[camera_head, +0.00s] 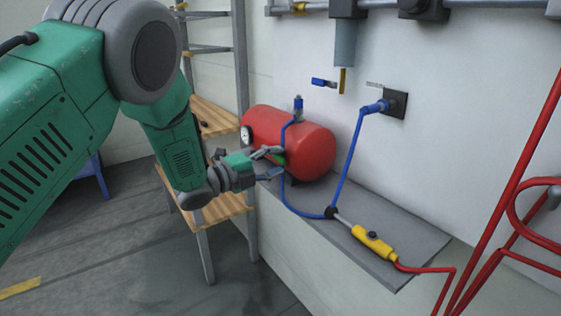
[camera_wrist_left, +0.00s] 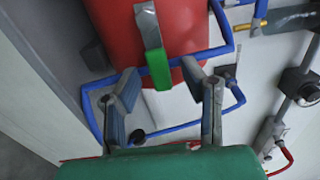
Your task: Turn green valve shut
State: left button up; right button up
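The green valve handle (camera_wrist_left: 158,69) shows in the left wrist view at the end of a grey metal lever, in front of the red tank (camera_wrist_left: 183,20). In the head view a small green part of it (camera_head: 279,159) shows at the front of the red tank (camera_head: 300,140), partly hidden by my gripper. My left gripper (camera_head: 273,163) is at the tank. In the left wrist view the left gripper (camera_wrist_left: 160,75) is open, with one finger on each side of the green handle and gaps visible on both sides. My right gripper is not in view.
A blue hose (camera_head: 348,170) loops close to my left gripper and runs to a yellow tool (camera_head: 374,243) on the grey shelf (camera_head: 408,232). Wooden steps (camera_head: 214,118) stand behind my arm. Red pipes (camera_head: 508,205) rise at the right. A blue-handled valve (camera_head: 322,82) is on the wall.

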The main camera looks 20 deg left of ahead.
pick_arm(q)
jog(key=shift+w, duration=0.35)
jog(key=shift+w+a, duration=0.1)
jog(key=shift+w, duration=0.1)
jog(key=shift+d, duration=0.25)
grip_shut()
jog(key=shift+d, duration=0.1)
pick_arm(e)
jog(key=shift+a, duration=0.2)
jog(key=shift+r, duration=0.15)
